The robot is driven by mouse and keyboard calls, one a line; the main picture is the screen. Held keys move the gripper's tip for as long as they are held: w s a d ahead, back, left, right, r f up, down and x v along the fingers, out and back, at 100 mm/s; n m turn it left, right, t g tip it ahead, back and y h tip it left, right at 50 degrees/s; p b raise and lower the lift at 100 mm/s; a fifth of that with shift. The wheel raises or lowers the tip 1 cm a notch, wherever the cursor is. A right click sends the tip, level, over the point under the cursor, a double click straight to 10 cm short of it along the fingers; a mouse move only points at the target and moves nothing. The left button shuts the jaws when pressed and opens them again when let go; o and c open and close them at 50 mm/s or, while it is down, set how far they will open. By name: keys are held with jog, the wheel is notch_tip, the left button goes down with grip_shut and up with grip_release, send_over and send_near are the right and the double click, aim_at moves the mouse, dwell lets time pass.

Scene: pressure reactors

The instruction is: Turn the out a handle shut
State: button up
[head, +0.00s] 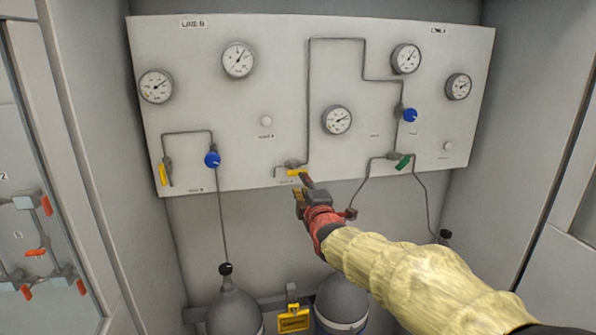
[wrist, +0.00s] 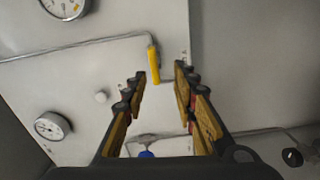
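A yellow lever handle (head: 297,173) sits on a valve at the lower middle edge of the wall panel (head: 230,120). The label by it is too small to read surely, so I cannot confirm from lettering that it is the out A handle. My gripper (head: 304,190) is just below and in front of this handle in the head view. In the wrist view the yellow handle (wrist: 153,65) shows between and beyond the two fingertips of my gripper (wrist: 162,72). The fingers are apart with nothing between them. I cannot tell whether they touch the handle.
Another yellow handle (head: 162,174) is at the panel's lower left. A green handle (head: 403,162) and blue knobs (head: 410,115) (head: 212,159) are also on the panel. Thin pipes and gauges (head: 338,120) surround the handle. Grey cylinders (head: 233,305) stand below. Side walls bound the alcove.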

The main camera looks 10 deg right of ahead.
aim_at(297, 171)
jog(key=shift+n, duration=0.6)
jog(key=shift+w+r+b, duration=0.15)
jog(key=shift+w+r, duration=0.05)
jog(key=shift+w, duration=1.7)
jog(key=shift+w+r+b, duration=0.15)
jog(key=shift+w+r, duration=0.05)
jog(key=shift+w, duration=1.7)
jog(key=c, duration=0.3)
jog(key=c, duration=0.4)
grip_shut()
